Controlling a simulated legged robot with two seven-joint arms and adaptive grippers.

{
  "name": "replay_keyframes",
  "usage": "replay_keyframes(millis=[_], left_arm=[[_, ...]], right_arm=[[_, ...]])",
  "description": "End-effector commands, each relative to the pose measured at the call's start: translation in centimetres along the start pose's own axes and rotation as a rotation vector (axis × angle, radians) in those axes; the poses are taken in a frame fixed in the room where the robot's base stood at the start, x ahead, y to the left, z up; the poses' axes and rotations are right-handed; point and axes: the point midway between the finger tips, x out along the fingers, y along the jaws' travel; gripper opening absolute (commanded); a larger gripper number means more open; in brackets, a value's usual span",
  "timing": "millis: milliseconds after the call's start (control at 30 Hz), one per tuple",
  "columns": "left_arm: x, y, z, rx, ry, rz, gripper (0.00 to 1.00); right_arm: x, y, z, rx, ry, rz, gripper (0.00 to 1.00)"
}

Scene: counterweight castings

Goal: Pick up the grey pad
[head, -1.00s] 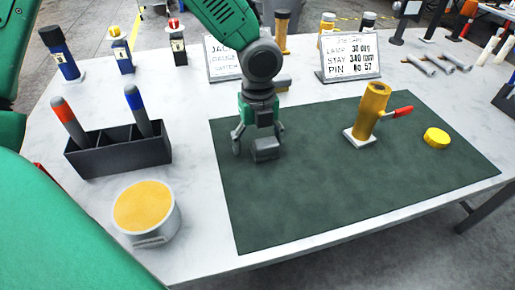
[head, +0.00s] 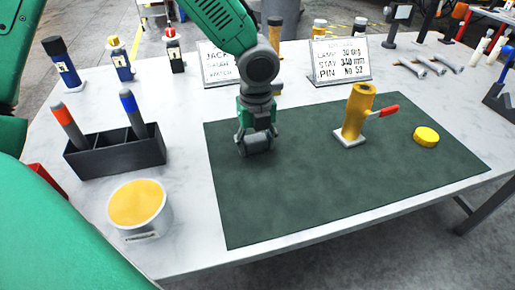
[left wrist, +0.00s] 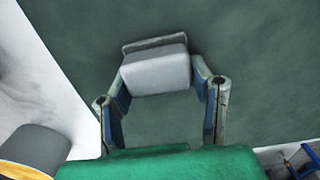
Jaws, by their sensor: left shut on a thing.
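The grey pad (left wrist: 156,73) is a small grey block with a darker plate along its far edge. In the left wrist view it sits between the two fingers of my left gripper (head: 256,141), which is shut on it. In the head view the gripper points down over the left part of the dark green mat (head: 330,195), and its fingers hide much of the pad. The pad is at or just above the mat; I cannot tell which. My right gripper is not in view.
A yellow post with a red handle (head: 358,112) and a yellow disc (head: 426,137) stand on the mat's right side. A dark bin (head: 110,157) with two markers and a yellow-topped round tin (head: 138,208) are left. Signs (head: 340,60) stand behind. The mat's front is clear.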

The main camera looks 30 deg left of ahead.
Motion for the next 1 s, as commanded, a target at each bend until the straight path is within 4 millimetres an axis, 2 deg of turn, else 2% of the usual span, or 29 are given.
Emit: replay_keyframes(millis=[33,367,400,700,800,1000], left_arm=[[0.8,0.5,-0.6,0.0,0.016,0.013,0.19],[0.3,0.4,-0.7,0.001,0.017,0.012,0.19],[-0.2,0.4,-0.7,0.001,0.017,0.012,0.14],[-6.7,0.3,-0.7,0.0,0.011,0.0,0.14],[-8.2,0.2,-0.6,0.001,0.011,0.0,0.14],[-9.7,0.2,-0.6,0.001,0.012,0.0,0.14]], right_arm=[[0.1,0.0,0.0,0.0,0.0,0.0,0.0],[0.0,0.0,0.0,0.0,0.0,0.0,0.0],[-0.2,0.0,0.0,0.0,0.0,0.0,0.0],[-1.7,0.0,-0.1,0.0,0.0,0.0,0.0],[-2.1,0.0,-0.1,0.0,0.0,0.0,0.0],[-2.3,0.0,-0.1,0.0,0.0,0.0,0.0]])
